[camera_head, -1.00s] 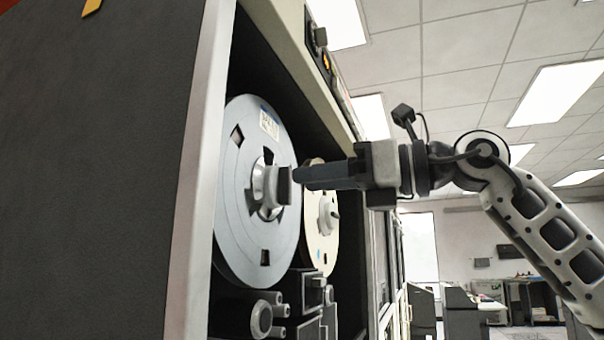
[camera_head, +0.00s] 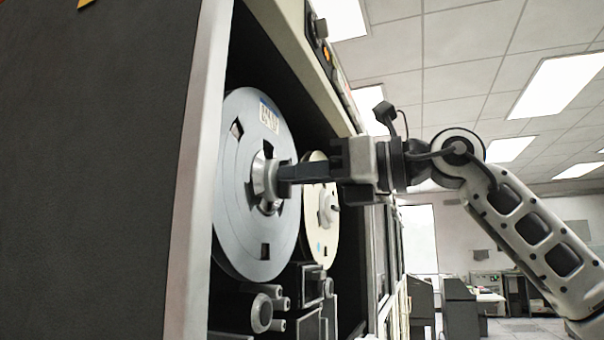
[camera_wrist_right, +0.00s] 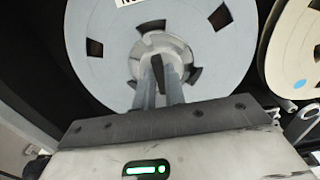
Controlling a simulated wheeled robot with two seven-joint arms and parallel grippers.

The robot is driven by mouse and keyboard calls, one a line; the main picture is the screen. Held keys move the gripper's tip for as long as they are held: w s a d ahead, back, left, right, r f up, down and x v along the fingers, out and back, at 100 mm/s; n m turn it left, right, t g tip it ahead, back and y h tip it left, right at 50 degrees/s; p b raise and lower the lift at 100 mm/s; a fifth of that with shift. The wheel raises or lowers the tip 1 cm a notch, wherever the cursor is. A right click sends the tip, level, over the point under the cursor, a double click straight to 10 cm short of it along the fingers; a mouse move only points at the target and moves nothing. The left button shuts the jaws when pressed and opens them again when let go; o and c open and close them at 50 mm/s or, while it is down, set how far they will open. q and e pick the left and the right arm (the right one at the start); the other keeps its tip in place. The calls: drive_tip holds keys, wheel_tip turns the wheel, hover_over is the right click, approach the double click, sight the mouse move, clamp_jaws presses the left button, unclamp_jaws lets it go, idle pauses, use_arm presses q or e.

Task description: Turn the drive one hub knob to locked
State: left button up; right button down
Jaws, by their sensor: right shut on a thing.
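A large grey tape reel (camera_head: 235,190) with a white label stands upright inside the open tape drive cabinet. At its centre is the pale hub with its knob (camera_head: 262,178). My right gripper (camera_head: 285,173) reaches in from the right and is shut on the hub knob. In the right wrist view the two fingers (camera_wrist_right: 160,85) run up to the hub (camera_wrist_right: 160,45) with the dark knob bar between them. The fingers hide part of the knob. My left gripper is not in view.
A smaller cream reel (camera_head: 318,225) stands to the right of the grey one. The cabinet's pale edge (camera_head: 190,230) and dark side panel (camera_head: 90,180) fill the left. Rollers (camera_head: 262,312) sit below the reels. Desks (camera_head: 460,305) stand far behind at right.

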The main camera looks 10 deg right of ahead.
drive_tip(key=shift+m, duration=0.3)
use_arm(q)
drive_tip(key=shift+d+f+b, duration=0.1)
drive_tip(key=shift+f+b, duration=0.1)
drive_tip(key=shift+b, duration=0.55)
use_arm(e)
drive_tip(key=m, duration=1.7)
drive_tip(key=shift+w+d+f, duration=0.2)
drive_tip(key=shift+w, duration=0.05)
drive_tip(key=c, duration=1.5)
unclamp_jaws()
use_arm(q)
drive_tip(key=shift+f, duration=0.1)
use_arm(e)
drive_tip(key=shift+o, duration=0.2)
